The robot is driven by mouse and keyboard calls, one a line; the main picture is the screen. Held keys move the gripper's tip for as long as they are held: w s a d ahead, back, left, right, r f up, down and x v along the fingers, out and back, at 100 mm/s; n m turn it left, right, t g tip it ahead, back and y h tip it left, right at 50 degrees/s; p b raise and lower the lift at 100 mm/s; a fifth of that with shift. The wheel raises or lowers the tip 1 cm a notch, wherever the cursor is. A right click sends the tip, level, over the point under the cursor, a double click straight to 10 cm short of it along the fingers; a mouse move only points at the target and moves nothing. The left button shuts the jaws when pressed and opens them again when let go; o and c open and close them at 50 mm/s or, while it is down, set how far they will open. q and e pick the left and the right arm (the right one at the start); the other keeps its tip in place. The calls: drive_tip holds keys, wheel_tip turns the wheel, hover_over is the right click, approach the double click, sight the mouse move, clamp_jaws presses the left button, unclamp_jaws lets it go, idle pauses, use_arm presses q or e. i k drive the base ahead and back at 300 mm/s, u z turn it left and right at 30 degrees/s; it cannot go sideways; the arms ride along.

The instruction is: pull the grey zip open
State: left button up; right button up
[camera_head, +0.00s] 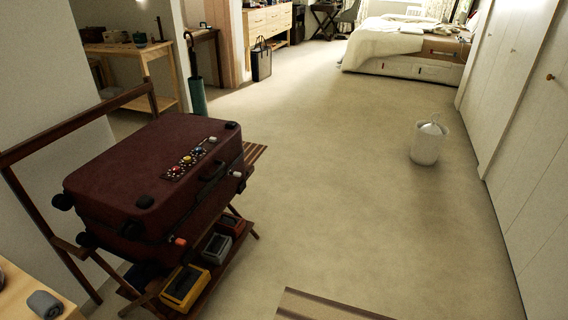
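A dark red suitcase (140,170) lies flat on a wooden luggage rack at the left of the head view. It has black corner caps, a dark handle on its right side and a strip of coloured studs on top. A seam runs around its side, with a small orange piece (181,241) near the front corner. A grey zip pull is too small or dark to make out for certain. The far and left sides of the suitcase are hidden. Neither of my grippers is in view.
The wooden rack (27,148) has a lower shelf holding a yellow box (185,287) and a grey box (217,249). A table corner with a rolled grey cloth (45,303) is at the lower left. A white bin (426,145) stands right. The floor between is clear.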

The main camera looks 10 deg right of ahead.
sight(235, 173)
drive_tip(key=z, duration=0.35)
drive_tip(key=i, duration=0.85)
drive_tip(key=u, duration=0.6)
drive_tip(key=i, duration=0.65)
drive_tip(key=u, duration=0.55)
